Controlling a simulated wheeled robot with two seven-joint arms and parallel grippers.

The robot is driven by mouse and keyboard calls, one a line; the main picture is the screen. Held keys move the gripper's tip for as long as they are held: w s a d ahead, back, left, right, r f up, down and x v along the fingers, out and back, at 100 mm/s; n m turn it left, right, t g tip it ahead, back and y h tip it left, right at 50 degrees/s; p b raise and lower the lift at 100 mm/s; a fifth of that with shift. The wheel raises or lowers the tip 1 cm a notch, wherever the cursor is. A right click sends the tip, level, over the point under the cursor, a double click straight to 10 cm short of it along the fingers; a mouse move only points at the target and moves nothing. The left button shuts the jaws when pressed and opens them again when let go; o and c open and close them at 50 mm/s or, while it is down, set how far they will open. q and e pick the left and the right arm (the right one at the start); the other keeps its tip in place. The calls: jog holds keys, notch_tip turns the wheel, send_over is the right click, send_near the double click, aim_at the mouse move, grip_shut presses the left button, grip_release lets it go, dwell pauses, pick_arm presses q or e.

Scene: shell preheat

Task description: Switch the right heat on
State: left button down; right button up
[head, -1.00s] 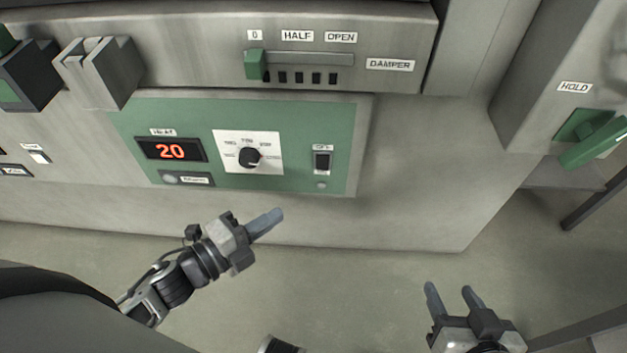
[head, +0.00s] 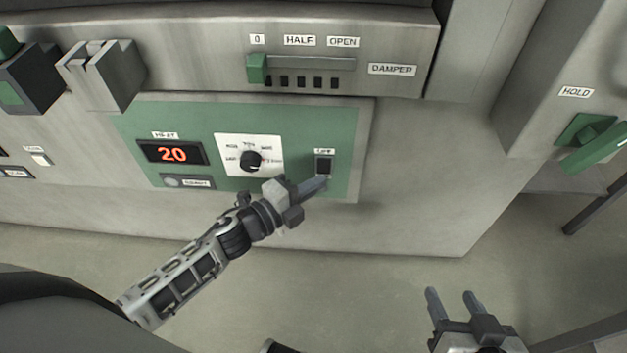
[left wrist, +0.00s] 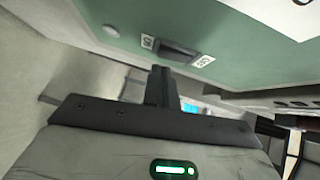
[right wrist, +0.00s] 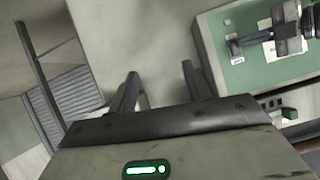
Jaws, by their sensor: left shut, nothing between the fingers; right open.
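The green heat panel (head: 345,130) has a dark rocker switch (head: 324,166) at its right, with a label above it that reads OFF. The switch also shows in the left wrist view (left wrist: 178,52), between two small white labels. My left gripper (head: 320,184) is shut and empty, its fingertips just below the switch in the head view. Whether they touch the panel I cannot tell. The heat display (head: 172,152) reads 20 in red. A black dial (head: 251,161) sits on a white plate between display and switch. My right gripper (head: 455,298) is open and empty, low and away from the panel.
A damper slider with a green knob (head: 257,69) is above the panel. A green HOLD handle (head: 595,148) is at the right. A grey block (head: 101,75) juts out at the upper left. The floor in front is clear.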

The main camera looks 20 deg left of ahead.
pick_arm(q)
jog(key=shift+w+a, duration=0.15)
jog(key=shift+w, duration=0.45)
jog(key=shift+f, duration=0.1)
jog(key=shift+f+b, duration=0.15)
jog(key=shift+b, duration=0.25)
jog(key=shift+w+f+b, duration=0.2)
jog(key=shift+f+b, duration=0.05)
jog(key=shift+b, duration=0.45)
jog(key=shift+r+p, duration=0.35)
pick_arm(e)
jog(key=shift+w+f, duration=0.1)
jog(key=shift+f, duration=0.05)
